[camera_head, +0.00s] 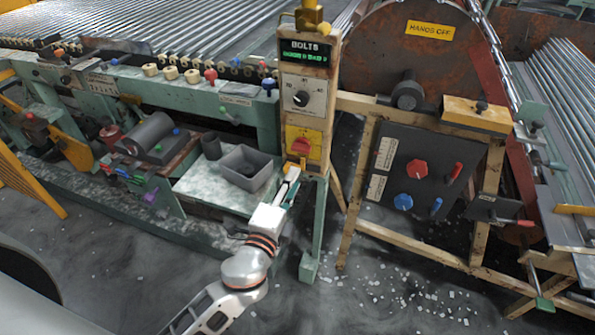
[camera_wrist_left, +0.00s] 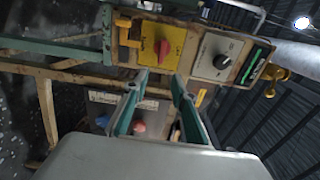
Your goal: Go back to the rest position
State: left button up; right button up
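My left gripper (camera_head: 293,172) is raised in front of the lower part of the control post (camera_head: 316,121), just below its yellow panel with a red knob (camera_head: 301,146). In the left wrist view, the two green-edged fingers (camera_wrist_left: 159,77) stand apart with nothing between them. The red knob (camera_wrist_left: 162,47) shows just beyond the fingertips, and the black dial (camera_wrist_left: 221,62) is to its right. I cannot tell whether a fingertip touches the panel. My right gripper is not in view.
A grey bin (camera_head: 246,167) stands on a pale bench plate left of my left gripper. A black panel (camera_head: 416,178) with red and blue knobs is on a wooden frame to the right. White scraps litter the floor (camera_head: 385,300). The floor before the post is otherwise open.

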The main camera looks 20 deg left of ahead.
pick_arm(q)
jog(key=shift+s, duration=0.5)
jog(key=s+a+f+n+g+h+p, duration=0.2)
jog(key=s+f+n+g, duration=0.5)
jog(key=s+f+n, duration=0.7)
jog(key=s+f+p, duration=0.1)
jog(key=s+f, duration=0.5)
jog(key=s, duration=0.1)
jog(key=shift+a+f, duration=0.25)
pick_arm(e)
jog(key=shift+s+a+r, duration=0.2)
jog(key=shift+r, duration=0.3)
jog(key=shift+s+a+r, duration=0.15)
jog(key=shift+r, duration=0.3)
